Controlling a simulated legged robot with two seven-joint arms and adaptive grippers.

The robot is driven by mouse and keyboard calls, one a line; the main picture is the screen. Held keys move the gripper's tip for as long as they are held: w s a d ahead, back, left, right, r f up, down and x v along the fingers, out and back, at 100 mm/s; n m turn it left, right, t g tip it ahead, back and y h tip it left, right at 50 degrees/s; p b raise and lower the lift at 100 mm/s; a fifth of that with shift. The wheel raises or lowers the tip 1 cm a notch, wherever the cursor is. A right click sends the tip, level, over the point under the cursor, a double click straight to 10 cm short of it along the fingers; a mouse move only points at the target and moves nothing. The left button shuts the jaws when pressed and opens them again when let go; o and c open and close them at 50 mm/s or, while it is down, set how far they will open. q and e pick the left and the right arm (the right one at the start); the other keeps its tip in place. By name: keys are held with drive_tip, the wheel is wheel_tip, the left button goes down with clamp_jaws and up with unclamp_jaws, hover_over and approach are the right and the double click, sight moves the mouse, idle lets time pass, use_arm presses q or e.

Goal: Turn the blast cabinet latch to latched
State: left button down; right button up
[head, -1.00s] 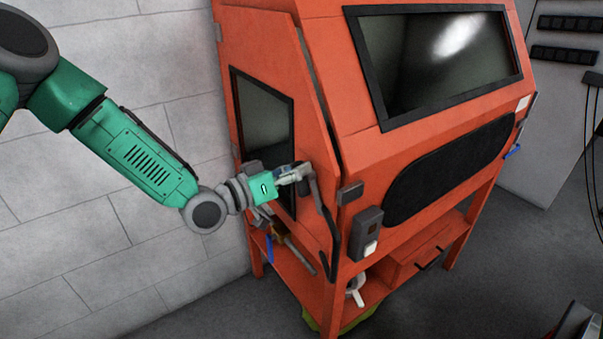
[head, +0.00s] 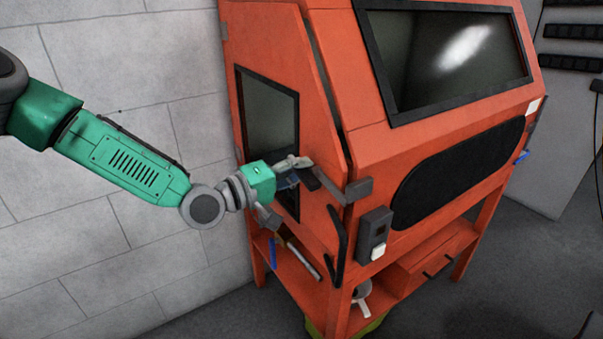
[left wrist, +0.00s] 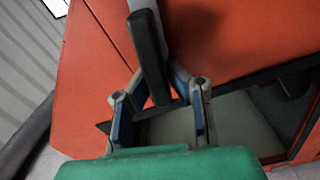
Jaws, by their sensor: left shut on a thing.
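The orange blast cabinet (head: 360,130) stands right of my left arm in the head view. Its latch lever (head: 328,185) is on the windowed left side, running from my gripper down and right to the dark grey block (head: 358,189) at the front corner. My left gripper (head: 300,170) is shut on the lever's black grip. In the left wrist view the grip (left wrist: 149,55) stands between the fingers, with the orange panel behind it. The lever's far end appears at the block; I cannot tell whether it is fully seated. My right gripper is not in view.
A black door handle (head: 336,248) is below the latch. A grey switch box (head: 374,233) is on the front corner. Tools lie on the lower shelf (head: 300,274). The white block wall (head: 110,230) is left of the cabinet.

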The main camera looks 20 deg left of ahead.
use_arm(q)
drive_tip(key=shift+s+f+n+b, duration=0.2)
drive_tip(key=shift+f+n+b, duration=0.45)
drive_tip(key=shift+n, duration=0.45)
drive_tip(key=shift+d, duration=0.1)
drive_tip(key=c, duration=1.5)
unclamp_jaws()
drive_tip(key=shift+c, duration=0.2)
drive_tip(key=shift+w+r, duration=0.1)
drive_tip(key=shift+w, duration=0.05)
drive_tip(key=shift+r, duration=0.1)
drive_tip(key=shift+s+a, duration=0.3)
drive_tip(key=shift+s, duration=0.05)
drive_tip(key=v, duration=1.1)
